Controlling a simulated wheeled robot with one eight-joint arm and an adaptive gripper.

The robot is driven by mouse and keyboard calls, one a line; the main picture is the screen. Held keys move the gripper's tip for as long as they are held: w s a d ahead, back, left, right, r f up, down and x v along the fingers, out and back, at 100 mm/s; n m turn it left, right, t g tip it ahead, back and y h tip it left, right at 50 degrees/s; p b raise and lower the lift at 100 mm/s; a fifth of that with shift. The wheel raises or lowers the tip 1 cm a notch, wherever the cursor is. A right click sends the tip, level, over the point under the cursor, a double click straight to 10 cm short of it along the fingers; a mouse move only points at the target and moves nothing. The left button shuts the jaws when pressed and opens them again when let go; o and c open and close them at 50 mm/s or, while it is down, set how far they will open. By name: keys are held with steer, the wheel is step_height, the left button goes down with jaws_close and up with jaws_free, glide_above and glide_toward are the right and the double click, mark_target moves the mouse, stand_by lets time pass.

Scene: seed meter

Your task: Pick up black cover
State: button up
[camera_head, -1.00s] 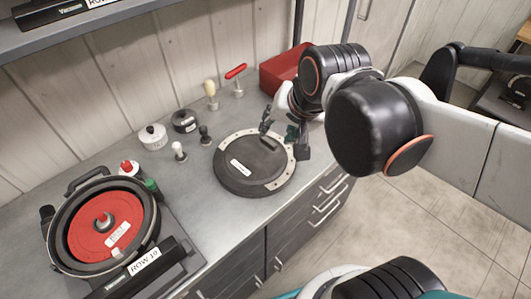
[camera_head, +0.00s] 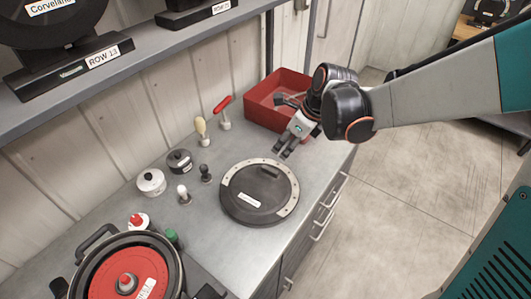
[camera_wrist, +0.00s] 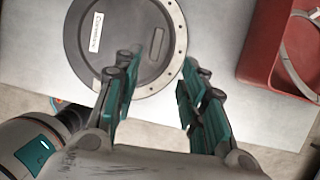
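The black cover (camera_head: 255,193) is a round dark disc with a white label, a raised handle and a pale perforated band along part of its rim. It lies flat on the grey counter (camera_head: 222,246). In the wrist view the cover (camera_wrist: 112,62) is at the upper left, partly behind a finger. My gripper (camera_head: 282,152) is at the cover's upper right in the head view, apart from it.
A red bin (camera_head: 262,103) stands behind my gripper. A white pot (camera_head: 151,183), a black pot (camera_head: 179,162), and small knobs and handled tools stand left of the cover. A seed meter with a red disc (camera_head: 128,278) is at the lower left. A shelf (camera_head: 150,65) overhangs the counter's back.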

steer(key=b, duration=0.2)
glide_above(270, 169)
steer(key=d, duration=0.2)
steer(key=f, duration=0.7)
steer(key=shift+s+a+f, duration=0.1)
steer(key=shift+s+f, duration=0.25)
steer(key=shift+f, duration=0.05)
steer(key=x, duration=0.1)
steer(key=b+x, duration=0.1)
steer(key=x, duration=0.2)
steer(key=shift+s+f+b, duration=0.3)
steer(key=shift+b, duration=0.05)
steer(key=shift+w+a+f, duration=0.1)
steer(key=shift+w+f, duration=0.05)
steer(key=shift+f, duration=0.35)
steer(key=shift+r, duration=0.1)
jaws_close()
